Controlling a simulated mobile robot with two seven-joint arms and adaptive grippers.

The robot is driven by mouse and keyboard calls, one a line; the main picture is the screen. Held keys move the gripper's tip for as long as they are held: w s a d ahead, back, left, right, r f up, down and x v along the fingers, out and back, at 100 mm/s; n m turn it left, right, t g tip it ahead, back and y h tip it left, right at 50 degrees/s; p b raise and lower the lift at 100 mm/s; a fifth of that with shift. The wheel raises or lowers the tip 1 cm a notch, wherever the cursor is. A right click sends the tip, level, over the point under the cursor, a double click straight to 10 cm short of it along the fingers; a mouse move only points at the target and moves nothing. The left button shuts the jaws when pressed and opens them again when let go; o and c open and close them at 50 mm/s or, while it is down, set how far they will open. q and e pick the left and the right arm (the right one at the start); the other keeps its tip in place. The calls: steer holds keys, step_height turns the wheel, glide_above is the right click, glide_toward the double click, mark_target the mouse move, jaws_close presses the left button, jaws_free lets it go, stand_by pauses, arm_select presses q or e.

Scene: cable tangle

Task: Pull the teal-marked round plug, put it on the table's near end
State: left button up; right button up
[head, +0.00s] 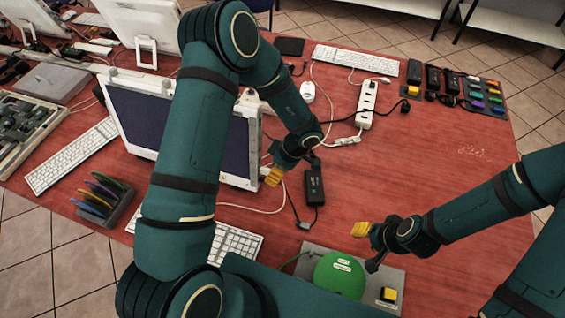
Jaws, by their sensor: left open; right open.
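A white power strip (366,106) lies on the red table (440,170), right of the monitor. A white plug (347,140) lies at its lower end, and black and white cables run from there. A round white object (307,92) sits left of the strip. I cannot make out a teal mark on any plug. My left gripper (272,177) is open and empty in front of the monitor's right edge, left of a black adapter (314,187). My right gripper (361,230) is open and empty above the near part of the table, beside a green round object (340,276).
A grey mat (395,270) bears the green object and a yellow block (388,295). A monitor (140,115) and keyboards (355,60) stand around. Black adapters and coloured pieces (475,95) lie at the far right. The table's right part is clear.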

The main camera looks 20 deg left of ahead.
mark_target(263, 180)
arm_select(q)
steer(key=shift+x, duration=2.35)
jaws_close()
